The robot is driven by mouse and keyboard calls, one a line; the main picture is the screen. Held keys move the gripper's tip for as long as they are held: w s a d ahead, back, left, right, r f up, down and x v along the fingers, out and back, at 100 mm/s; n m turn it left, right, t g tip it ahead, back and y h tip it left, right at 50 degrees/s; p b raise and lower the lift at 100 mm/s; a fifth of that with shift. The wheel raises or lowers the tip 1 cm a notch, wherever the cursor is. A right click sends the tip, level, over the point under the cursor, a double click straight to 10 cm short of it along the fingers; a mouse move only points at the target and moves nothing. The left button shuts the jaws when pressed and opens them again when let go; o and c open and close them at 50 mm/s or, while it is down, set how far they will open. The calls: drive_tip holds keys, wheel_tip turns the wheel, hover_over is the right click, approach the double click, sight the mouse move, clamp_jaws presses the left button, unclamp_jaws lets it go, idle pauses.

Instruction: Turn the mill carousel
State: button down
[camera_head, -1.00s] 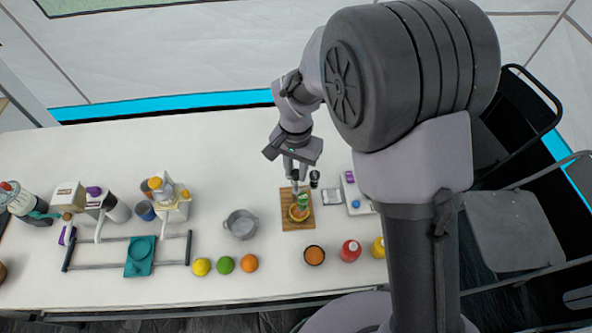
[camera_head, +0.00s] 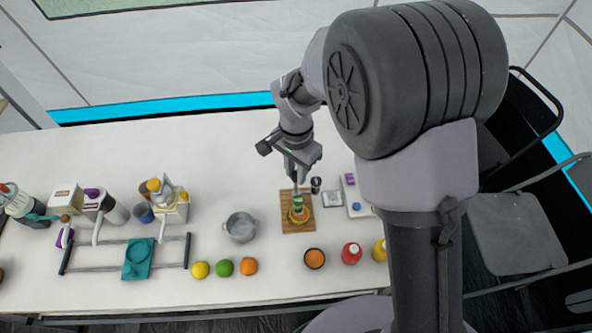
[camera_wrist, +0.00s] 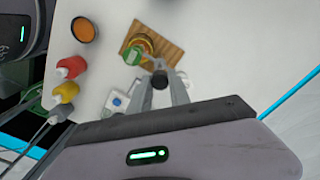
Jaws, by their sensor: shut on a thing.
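The mill carousel (camera_head: 299,216) is a round orange-yellow piece with a green part on top, standing on a wooden board (camera_head: 288,224) right of the pot. It also shows in the wrist view (camera_wrist: 146,46), at the top centre. My gripper (camera_head: 297,187) reaches down to it from the far side. The exact part between the fingertips is too small to make out.
A small dark cup (camera_head: 316,184) stands close right of my gripper. A grey pot (camera_head: 241,226) is left of the board. An orange-filled bowl (camera_head: 314,258) and a red bottle (camera_head: 351,253) stand nearer the front. The table behind the pot is clear.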

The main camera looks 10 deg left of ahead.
drive_tip(key=c, duration=1.2)
unclamp_jaws()
wheel_tip(320, 180, up, 18)
drive_tip(key=p, duration=0.6)
drive_tip(key=shift+f, duration=0.25)
drive_tip(key=s+d+r+n+t+y+b, duration=0.1)
drive_tip(key=s+d+r+t+b, duration=0.15)
drive_tip(key=s+d, duration=0.35)
drive_tip(key=s+d+r+t+y+b, duration=0.15)
drive_tip(key=s+d+r, duration=0.25)
drive_tip(key=d, duration=0.4)
drive_tip(key=s+d+f+t+b, duration=0.1)
drive_tip(key=s+d+f+b, duration=0.1)
drive_tip(key=s, duration=0.5)
drive_tip(key=shift+s+d+f+n+t, duration=0.3)
drive_tip(key=shift+d+f+n+t, duration=0.1)
drive_tip(key=shift+d, duration=0.25)
